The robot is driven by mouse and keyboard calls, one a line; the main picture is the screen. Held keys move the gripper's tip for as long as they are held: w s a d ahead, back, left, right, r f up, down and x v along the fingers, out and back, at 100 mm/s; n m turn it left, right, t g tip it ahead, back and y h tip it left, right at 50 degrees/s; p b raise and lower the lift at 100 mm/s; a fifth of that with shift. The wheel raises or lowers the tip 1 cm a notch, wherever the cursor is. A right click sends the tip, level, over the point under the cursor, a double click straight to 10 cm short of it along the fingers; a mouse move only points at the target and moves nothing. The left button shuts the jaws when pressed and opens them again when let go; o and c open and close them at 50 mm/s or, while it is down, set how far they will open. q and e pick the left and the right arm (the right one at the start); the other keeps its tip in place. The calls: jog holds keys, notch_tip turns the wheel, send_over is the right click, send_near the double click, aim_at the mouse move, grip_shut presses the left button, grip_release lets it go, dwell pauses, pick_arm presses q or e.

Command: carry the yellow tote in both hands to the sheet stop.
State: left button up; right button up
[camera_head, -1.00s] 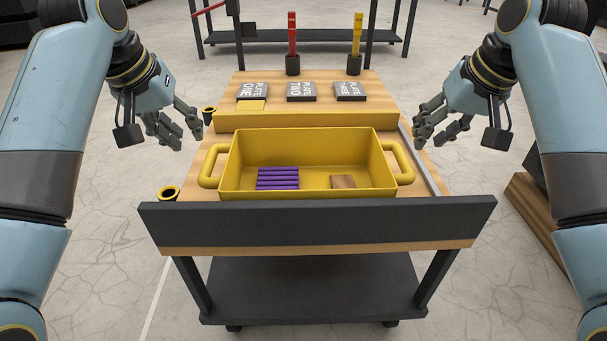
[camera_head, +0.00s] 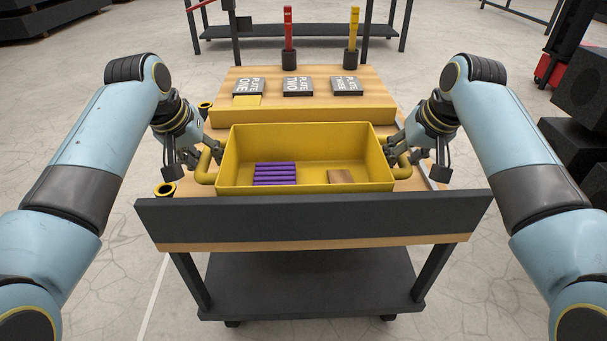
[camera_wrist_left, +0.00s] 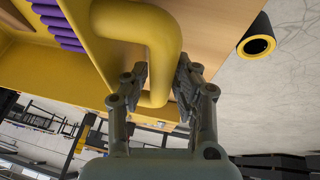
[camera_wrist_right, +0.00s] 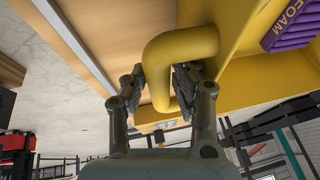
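The yellow tote (camera_head: 305,180) sits upright on a wooden cart top. It holds a ribbed purple foam block (camera_head: 275,173) and a small brown block (camera_head: 340,176). My left gripper (camera_head: 190,158) is at the tote's left handle (camera_head: 205,168); in the left wrist view its open fingers (camera_wrist_left: 158,90) stand either side of the handle (camera_wrist_left: 155,45). My right gripper (camera_head: 405,157) is at the right handle (camera_head: 402,172); in the right wrist view its open fingers (camera_wrist_right: 158,90) straddle that handle (camera_wrist_right: 185,45). Neither looks clamped. I cannot pick out the sheet stop for certain.
A dark panel (camera_head: 315,220) runs along the cart's near edge. Dark blocks (camera_head: 575,145) stand at right.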

pick_arm(q)
grip_shut()
pick_arm(e)
grip_shut()
